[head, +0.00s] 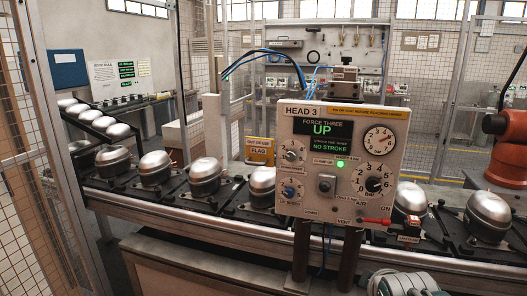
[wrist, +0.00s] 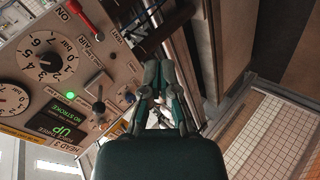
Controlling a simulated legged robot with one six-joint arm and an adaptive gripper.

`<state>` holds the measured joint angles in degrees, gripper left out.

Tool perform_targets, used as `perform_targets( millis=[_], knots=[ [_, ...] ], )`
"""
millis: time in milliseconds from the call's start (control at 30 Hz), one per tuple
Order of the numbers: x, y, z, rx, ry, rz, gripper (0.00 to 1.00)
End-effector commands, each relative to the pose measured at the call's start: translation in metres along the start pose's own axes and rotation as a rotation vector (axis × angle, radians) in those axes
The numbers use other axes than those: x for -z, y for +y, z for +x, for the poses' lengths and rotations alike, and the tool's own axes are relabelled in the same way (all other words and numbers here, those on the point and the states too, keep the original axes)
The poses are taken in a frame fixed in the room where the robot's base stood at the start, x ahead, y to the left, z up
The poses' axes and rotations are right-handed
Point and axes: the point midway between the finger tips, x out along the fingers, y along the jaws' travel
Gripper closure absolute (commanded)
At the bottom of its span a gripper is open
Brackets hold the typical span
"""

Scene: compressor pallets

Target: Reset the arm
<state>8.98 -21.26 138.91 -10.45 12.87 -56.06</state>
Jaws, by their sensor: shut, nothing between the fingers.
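My gripper (wrist: 158,68) shows in the wrist view with its fingers together and nothing between them. It is near the HEAD 3 control panel (wrist: 112,58), which fills the left of that view, rotated. I cannot tell the exact gap between them. In the head view the panel (head: 300,192) stands in the middle, with a green-lit display (head: 322,130) reading FORCE THREE UP and NO STROKE. Part of my arm (head: 402,284) shows at the bottom right of the head view; the fingers are not visible there.
The panel carries a lit green lamp (head: 340,164), knobs, a pressure gauge (head: 380,140) and a red-handled air valve (head: 376,221). Behind it a conveyor (head: 140,207) bears several silver compressors. An orange robot arm (head: 505,125) stands at the right. Wire mesh fencing (head: 30,190) is at the left.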

Motion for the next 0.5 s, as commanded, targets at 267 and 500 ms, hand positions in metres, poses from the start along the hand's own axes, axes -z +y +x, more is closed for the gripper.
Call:
perform_targets(
  millis=[267, 500],
  knots=[
    [0.001, -0.061, -0.074, 0.204, -0.103, 0.62, 1.0],
    [-0.004, -0.103, -0.117, 0.321, -0.224, 0.966, 1.0]
  ],
)
